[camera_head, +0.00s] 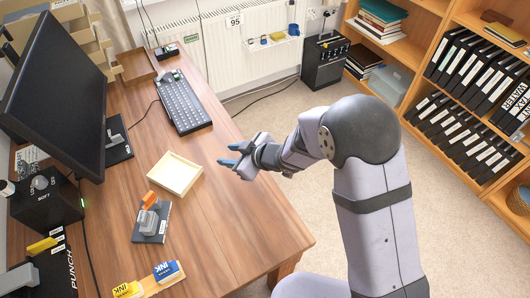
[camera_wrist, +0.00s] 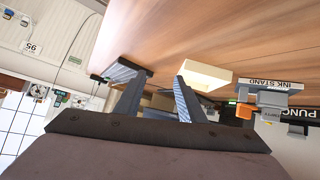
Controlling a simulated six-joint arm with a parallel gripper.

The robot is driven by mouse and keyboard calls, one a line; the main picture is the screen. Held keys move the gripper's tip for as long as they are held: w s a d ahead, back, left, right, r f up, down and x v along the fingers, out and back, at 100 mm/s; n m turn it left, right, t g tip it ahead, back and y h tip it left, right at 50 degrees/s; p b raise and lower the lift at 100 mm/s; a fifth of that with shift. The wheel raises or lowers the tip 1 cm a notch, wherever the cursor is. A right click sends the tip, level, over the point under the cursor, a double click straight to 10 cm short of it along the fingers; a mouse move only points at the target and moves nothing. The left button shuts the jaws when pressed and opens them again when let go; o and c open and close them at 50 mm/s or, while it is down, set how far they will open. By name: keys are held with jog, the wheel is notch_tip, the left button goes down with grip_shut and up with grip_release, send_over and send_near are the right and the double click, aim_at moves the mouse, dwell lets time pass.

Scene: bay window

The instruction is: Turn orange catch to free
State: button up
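The orange catch (camera_head: 149,199) sticks up from a grey block (camera_head: 147,222) on a dark plate (camera_head: 162,224) on the desk.
A shallow cream tray (camera_head: 175,174) lies on the desk between my gripper and the catch. A keyboard (camera_head: 184,104) lies behind, and a monitor (camera_head: 60,95) stands left. Ink boxes (camera_head: 166,270) sit at the front. The desk's right front is clear.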

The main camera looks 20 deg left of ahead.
jog(key=w+d, duration=0.1)
jog(key=d, duration=0.1)
jog(key=w+d+m+t+h+b, duration=0.1)
jog(key=d, duration=0.2)
jog(key=w+d+f+m+h, duration=0.1)
jog(key=w+d, duration=0.1)
jog(key=shift+d+t+b, duration=0.2)
jog(key=shift+t+b, duration=0.1)
jog(key=shift+t, duration=0.1)
jog(key=shift+w+d+m+h, duration=0.2)
jog(key=shift+d+m+h, duration=0.05)
jog(key=shift+d, duration=0.25)
jog(key=shift+w+d+m+h, duration=0.15)
jog(key=shift+d+m+h, duration=0.1)
jog(key=shift+d, duration=0.25)
jog(key=shift+f, duration=0.1)
